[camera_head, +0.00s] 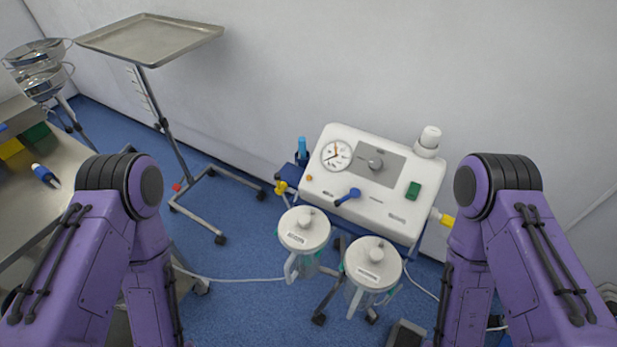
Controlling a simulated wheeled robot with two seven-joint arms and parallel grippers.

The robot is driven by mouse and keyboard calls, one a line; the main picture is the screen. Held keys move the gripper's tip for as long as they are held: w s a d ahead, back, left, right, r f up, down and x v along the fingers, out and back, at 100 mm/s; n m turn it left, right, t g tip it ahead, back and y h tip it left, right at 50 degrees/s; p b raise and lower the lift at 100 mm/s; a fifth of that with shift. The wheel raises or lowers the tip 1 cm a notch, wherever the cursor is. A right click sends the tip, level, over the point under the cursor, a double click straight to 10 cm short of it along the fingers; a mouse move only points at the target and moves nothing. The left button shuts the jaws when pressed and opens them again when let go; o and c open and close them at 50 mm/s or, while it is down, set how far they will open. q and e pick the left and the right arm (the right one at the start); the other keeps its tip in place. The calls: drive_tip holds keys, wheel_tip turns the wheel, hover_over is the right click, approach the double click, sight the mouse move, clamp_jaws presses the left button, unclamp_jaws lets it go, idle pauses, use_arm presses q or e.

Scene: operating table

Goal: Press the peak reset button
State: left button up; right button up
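A white medical unit (385,215) stands by the wall in the middle. The labels are too small to read, so I cannot tell which control is the peak reset button. My two purple arms come in from the left and right, bend, and run down out of the picture on both sides of the unit. Neither gripper shows.
Two lidded canisters (303,230) (371,263) hang in front of the unit. A wheeled stand with a metal tray (150,36) is at the back left. A metal table (60,185) with small items is at the left. Tubes cross the blue floor (240,235).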

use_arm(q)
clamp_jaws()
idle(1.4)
